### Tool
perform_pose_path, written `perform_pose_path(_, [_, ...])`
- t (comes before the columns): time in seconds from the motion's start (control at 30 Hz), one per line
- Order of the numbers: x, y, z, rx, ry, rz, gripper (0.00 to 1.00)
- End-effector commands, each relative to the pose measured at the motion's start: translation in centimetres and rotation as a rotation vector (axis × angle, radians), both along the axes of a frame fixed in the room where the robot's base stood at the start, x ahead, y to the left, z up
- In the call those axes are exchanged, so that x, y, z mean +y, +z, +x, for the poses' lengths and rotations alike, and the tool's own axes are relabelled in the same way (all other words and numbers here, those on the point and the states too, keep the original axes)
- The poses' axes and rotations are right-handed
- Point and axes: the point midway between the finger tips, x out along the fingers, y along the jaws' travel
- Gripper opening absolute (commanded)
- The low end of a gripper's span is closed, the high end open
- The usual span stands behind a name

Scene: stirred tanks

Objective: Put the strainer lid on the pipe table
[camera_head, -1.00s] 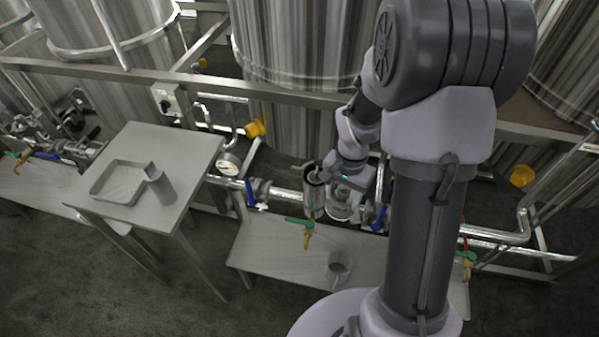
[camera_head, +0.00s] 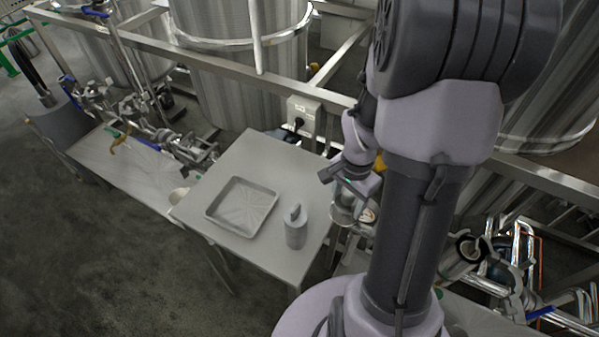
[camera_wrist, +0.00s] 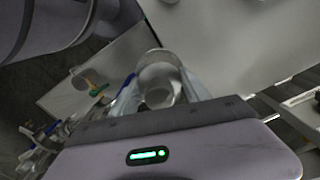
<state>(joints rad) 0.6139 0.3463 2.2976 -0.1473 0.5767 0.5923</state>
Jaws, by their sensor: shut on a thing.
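My gripper (camera_head: 350,190) is shut on the strainer lid, a round, shiny metal piece (camera_wrist: 160,85) held between the fingers in the wrist view. In the head view the lid (camera_head: 342,210) shows partly below the fingers, at the right edge of a square grey table (camera_head: 262,157). Whether it overlaps the top or hangs beside it is hard to tell. A long low bench (camera_head: 125,178) stands under pipes at the left. I cannot tell which of these is called the pipe table. An open pipe fitting with a dark round mouth (camera_head: 466,249) is at lower right.
A shallow square tray (camera_head: 242,231) and a grey cylindrical bottle (camera_head: 296,228) stand on the square table. A grey control box (camera_head: 304,113) and a frame rail (camera_head: 240,75) run behind it. The table's back part is bare. Tall tanks (camera_head: 238,90) stand behind.

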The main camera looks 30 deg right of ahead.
Motion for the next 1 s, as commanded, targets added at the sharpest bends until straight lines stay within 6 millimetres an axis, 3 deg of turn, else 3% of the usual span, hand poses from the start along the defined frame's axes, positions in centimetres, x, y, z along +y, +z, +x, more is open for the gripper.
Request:
perform_pose_path(0.3, [-1.4,-1.2,9.4,-0.001,0.003,-0.001,0.00])
perform_pose_path(0.43, [-1.8,-1.3,12.0,-0.001,0.003,-0.001,0.00])
perform_pose_path(0.63, [-2.1,-1.7,14.1,-0.001,0.002,0.000,0.00])
perform_pose_path(0.8, [-2.1,-5.2,13.8,0.001,0.002,0.001,0.00])
perform_pose_path(1.0, [-2.1,-4.9,13.8,0.000,0.001,0.000,0.00])
